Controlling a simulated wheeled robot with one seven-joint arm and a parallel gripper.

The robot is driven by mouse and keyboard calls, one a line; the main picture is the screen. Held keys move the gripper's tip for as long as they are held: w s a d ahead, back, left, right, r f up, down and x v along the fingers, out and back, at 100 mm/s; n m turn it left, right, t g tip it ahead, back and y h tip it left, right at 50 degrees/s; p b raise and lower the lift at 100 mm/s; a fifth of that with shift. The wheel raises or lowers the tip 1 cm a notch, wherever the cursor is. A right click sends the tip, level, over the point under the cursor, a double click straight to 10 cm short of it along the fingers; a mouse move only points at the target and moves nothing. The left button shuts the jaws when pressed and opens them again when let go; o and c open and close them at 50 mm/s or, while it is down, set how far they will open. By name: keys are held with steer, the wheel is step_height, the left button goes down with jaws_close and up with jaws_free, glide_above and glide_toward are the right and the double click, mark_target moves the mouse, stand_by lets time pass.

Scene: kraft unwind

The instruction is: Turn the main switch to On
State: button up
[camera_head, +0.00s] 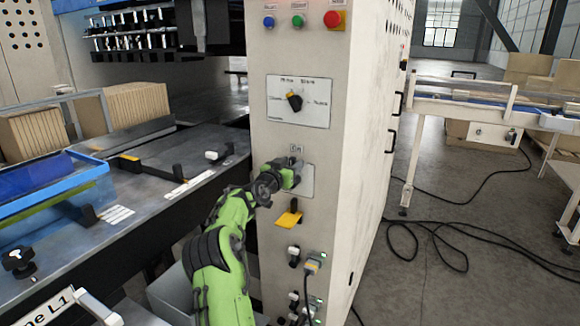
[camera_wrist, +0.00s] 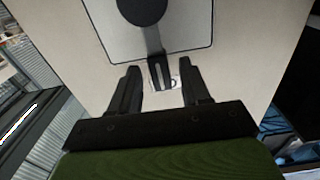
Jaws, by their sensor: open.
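The main switch is on a light plate (camera_head: 307,182) on the front of the tall white cabinet. The wrist view shows its round dark hub (camera_wrist: 142,8) and a grey lever (camera_wrist: 156,48) ending in a slotted tip. My gripper (camera_head: 291,174) is at this plate and hides most of the switch in the head view. In the wrist view my gripper (camera_wrist: 161,86) is open, with one finger on each side of the lever tip. Gaps show between the tip and both fingers. A small label (camera_wrist: 174,83) lies partly behind the tip; its text is unclear.
Above is a rotary selector (camera_head: 295,102) on a white plate, with blue, green and red buttons (camera_head: 335,20) at the top. A yellow tag (camera_head: 288,219) hangs below. Lower down are plugs and cables (camera_head: 313,262). A machine bed (camera_head: 150,190) stands left.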

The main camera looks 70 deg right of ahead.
steer(key=w+a, duration=0.2)
steer(key=a, duration=1.3)
steer(key=shift+w+a+b, duration=0.25)
steer(key=shift+a+b, duration=0.05)
steer(key=shift+b, duration=0.15)
